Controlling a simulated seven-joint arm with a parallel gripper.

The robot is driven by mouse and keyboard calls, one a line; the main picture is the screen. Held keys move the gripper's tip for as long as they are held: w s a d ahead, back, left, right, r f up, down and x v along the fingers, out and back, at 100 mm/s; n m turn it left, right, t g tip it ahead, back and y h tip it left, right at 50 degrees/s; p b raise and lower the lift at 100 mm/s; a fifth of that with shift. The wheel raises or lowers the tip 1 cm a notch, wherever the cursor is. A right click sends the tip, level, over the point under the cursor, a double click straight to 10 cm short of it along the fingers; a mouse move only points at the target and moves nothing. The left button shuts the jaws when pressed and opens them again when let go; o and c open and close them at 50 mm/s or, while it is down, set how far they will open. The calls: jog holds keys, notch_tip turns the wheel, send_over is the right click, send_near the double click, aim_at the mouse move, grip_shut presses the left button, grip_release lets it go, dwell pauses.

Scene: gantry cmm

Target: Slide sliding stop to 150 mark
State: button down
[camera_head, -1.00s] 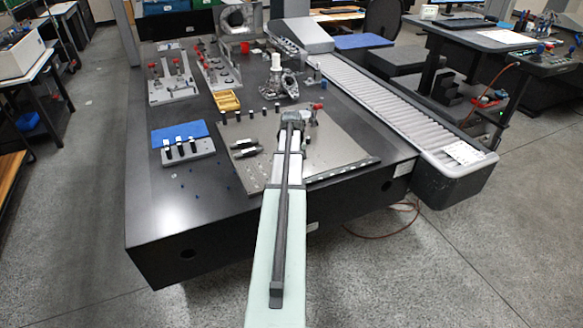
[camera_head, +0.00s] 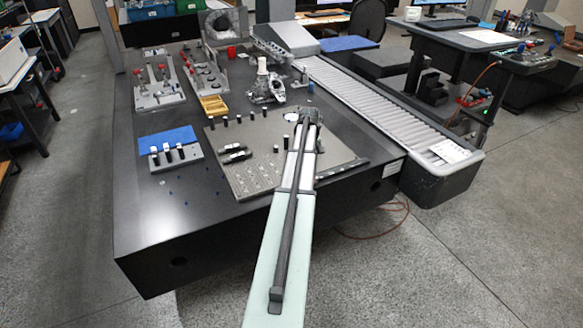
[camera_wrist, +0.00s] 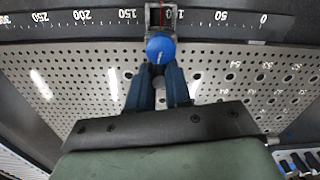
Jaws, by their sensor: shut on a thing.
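The sliding stop has a blue knob (camera_wrist: 161,47) and a framed window with a thin red line above it, on a dark scale (camera_wrist: 205,24) with white numbers. The numbers appear upside down, rising from 0 at the right to 300 at the left. The stop lies between the 50 and 150 marks, to the right of the 150 mark (camera_wrist: 128,15), and covers part of the scale near 100. My gripper (camera_wrist: 160,72) is shut on the stop at its blue knob. In the head view my arm hides the stop and fingertips.
A perforated plate (camera_wrist: 90,75) lies below the scale. In the head view, the fixture plate (camera_head: 255,185) carries several black posts and clamps. A blue-topped block (camera_head: 168,138) and a yellow tray (camera_head: 213,106) stand left. A roller conveyor (camera_head: 365,95) runs along the right.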

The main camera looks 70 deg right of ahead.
jog(key=s+d, duration=0.2)
jog(key=shift+s+d, duration=0.25)
jog(key=shift+d, duration=0.05)
jog(key=c, duration=1.1)
grip_release()
jog(key=shift+o, duration=0.2)
notch_tip(320, 180, up, 14)
jog(key=shift+f, duration=0.1)
